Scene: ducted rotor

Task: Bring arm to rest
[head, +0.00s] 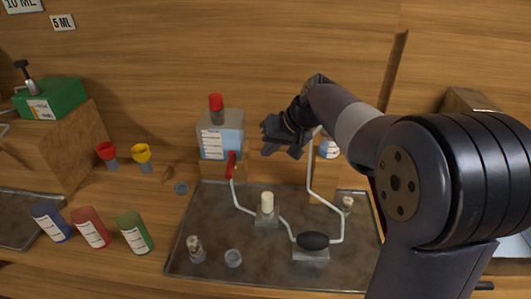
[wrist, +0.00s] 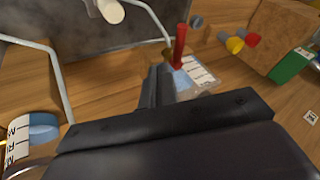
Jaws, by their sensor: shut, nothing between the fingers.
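My gripper (head: 270,137) is in the air above the back part of the grey metal tray (head: 210,240), just right of a clear bottle with blue liquid and a white label (head: 222,140). Its fingers are shut with nothing between them. In the wrist view my gripper (wrist: 158,72) shows at the centre, and the labelled bottle (wrist: 195,75) lies beyond the fingertips. I cannot tell from these views whether the fingers touch the bottle. My arm reaches in from the right side of the head view.
A bent white rod frame with a red handle (head: 231,165) and black grip (head: 312,240) stands on the tray. Blue, red and green labelled containers (head: 135,232) stand left. Red and yellow funnel-like pieces (head: 141,153) and a green box (head: 52,98) are further back. A wooden wall is behind.

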